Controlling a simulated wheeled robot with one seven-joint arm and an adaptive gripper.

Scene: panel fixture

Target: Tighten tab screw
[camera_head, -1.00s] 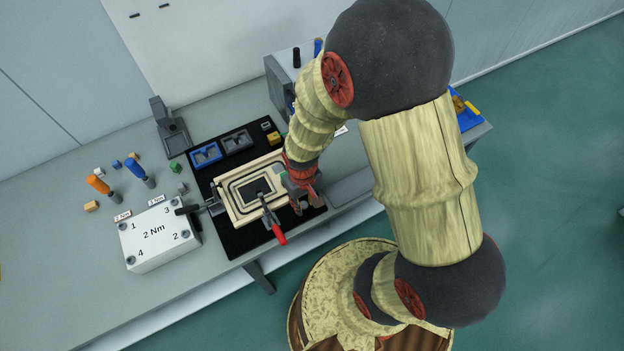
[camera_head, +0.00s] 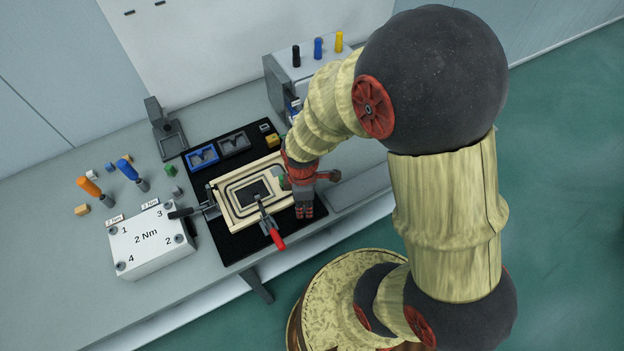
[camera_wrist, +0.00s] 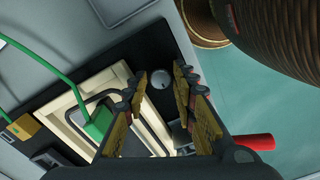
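A round grey knob (camera_wrist: 161,80) with a light line across its top shows between my fingers in the wrist view; it may be the tab screw. My gripper (camera_wrist: 160,82) is open, with the knob in the gap beyond its fingertips and no clear contact. In the head view my gripper (camera_head: 304,211) is over the right end of the black mat, beside the cream frame (camera_head: 231,213), and hides the knob. The cream frame also shows in the wrist view (camera_wrist: 75,117), with a green block (camera_wrist: 98,123) on a green cable.
A red-handled clamp (camera_head: 277,239) stands at the frame's front edge. A white 2 Nm block (camera_head: 139,262), an orange driver (camera_head: 89,186) and a blue driver (camera_head: 127,170) are at the left. A grey cabinet (camera_head: 283,76) stands behind. The left bench front (camera_head: 60,235) is clear.

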